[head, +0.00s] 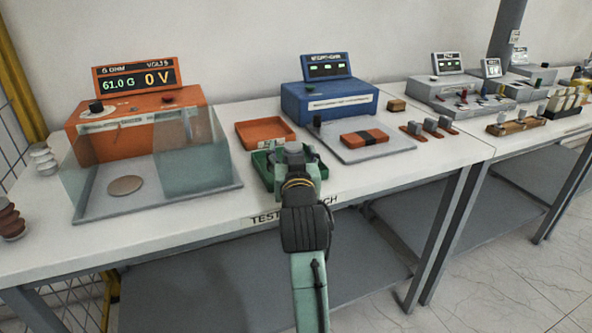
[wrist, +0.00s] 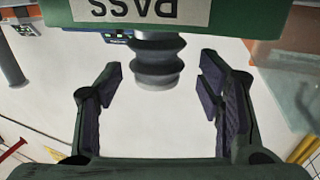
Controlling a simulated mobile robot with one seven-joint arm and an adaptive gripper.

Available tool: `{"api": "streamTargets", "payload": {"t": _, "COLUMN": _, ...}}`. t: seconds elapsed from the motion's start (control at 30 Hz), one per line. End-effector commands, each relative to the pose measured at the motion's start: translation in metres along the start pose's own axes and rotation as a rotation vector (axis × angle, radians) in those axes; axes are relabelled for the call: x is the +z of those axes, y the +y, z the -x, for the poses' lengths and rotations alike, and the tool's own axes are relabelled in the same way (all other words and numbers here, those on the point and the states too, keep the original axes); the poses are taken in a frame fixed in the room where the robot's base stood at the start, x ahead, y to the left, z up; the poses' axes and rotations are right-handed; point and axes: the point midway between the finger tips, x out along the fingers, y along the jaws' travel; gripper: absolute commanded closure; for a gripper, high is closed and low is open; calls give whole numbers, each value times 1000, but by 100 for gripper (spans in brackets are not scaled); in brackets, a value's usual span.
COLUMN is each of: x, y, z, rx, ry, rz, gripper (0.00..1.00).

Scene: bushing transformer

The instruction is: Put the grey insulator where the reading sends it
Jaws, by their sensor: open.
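The grey insulator (wrist: 158,62) is ribbed and stands in the green tray (wrist: 228,22), whose front carries a PASS label. The tray wall hides its lower part in the upside-down wrist view. My gripper (wrist: 160,75) is open, its fingers on either side of the insulator with gaps showing. In the head view the insulator's top (head: 293,148) shows just beyond my gripper, over the green tray (head: 262,168). The orange tester (head: 140,120) reads 61.0 G ohm and 0 V.
An orange tray (head: 265,131) sits behind the green one. The tester's clear enclosure (head: 195,150) holds a bare round plate (head: 125,185). White (head: 43,160) and brown (head: 10,220) insulators stand at far left. A blue instrument (head: 330,98) and grey board (head: 385,150) are to the right.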

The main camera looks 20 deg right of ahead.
Motion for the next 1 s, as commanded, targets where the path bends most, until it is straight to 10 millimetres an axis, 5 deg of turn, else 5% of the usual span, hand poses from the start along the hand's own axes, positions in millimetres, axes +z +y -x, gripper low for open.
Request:
{"api": "streamTargets", "payload": {"t": 0.27, "x": 0, "y": 1, "z": 71, "rx": 2, "ry": 13, "rz": 3, "gripper": 39}}
{"api": "streamTargets", "payload": {"t": 1.0, "x": -2, "y": 1, "z": 95, "rx": 3, "ry": 14, "rz": 2, "gripper": 39}}
